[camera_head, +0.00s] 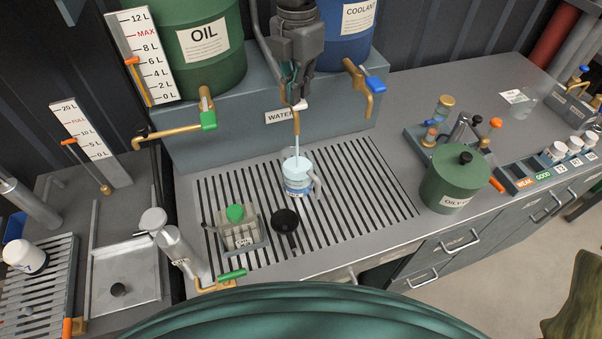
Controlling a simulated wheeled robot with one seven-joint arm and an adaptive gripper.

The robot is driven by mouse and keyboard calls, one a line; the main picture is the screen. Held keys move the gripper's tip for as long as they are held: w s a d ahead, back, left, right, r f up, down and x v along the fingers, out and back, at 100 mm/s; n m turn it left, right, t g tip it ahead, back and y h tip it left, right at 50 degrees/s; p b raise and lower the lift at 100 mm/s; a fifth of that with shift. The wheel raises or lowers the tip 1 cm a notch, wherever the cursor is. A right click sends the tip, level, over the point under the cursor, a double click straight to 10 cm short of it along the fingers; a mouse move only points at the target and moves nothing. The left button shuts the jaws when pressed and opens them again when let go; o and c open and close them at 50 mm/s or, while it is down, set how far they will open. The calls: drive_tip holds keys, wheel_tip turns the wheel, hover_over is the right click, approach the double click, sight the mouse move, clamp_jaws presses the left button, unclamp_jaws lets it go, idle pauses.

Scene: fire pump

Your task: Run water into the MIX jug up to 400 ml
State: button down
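A small clear jug (298,182) with a blue-marked band and a handle on its right stands on the slatted drain grate (350,182). Its label and scale are too small to read, so I cannot tell the level. A pale stream of water (297,142) runs from the brass WATER spout (296,121) into the jug's mouth. My gripper (293,97) points down just above the spout, at the tap's white lever (301,105). Its fingers partly hide the tap. I cannot tell whether they touch the lever or how far they are closed.
The OIL drum (202,72) and COOLANT drum (345,45) stand behind, with brass taps. A green-lidded container (240,226) and a black funnel-like item (286,222) are on the grate's front left. A green OILY can (455,178) stands right. The grate right of the jug is clear.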

wheel_tip(320, 180, up, 3)
drive_tip(key=shift+r+p, duration=0.2)
drive_tip(key=shift+p, duration=0.9)
drive_tip(key=shift+f, duration=0.1)
drive_tip(key=s+r+p, duration=0.1)
drive_tip(key=r, duration=0.1)
drive_tip(key=s+d+r+p, duration=0.1)
drive_tip(key=s+r+p, duration=0.1)
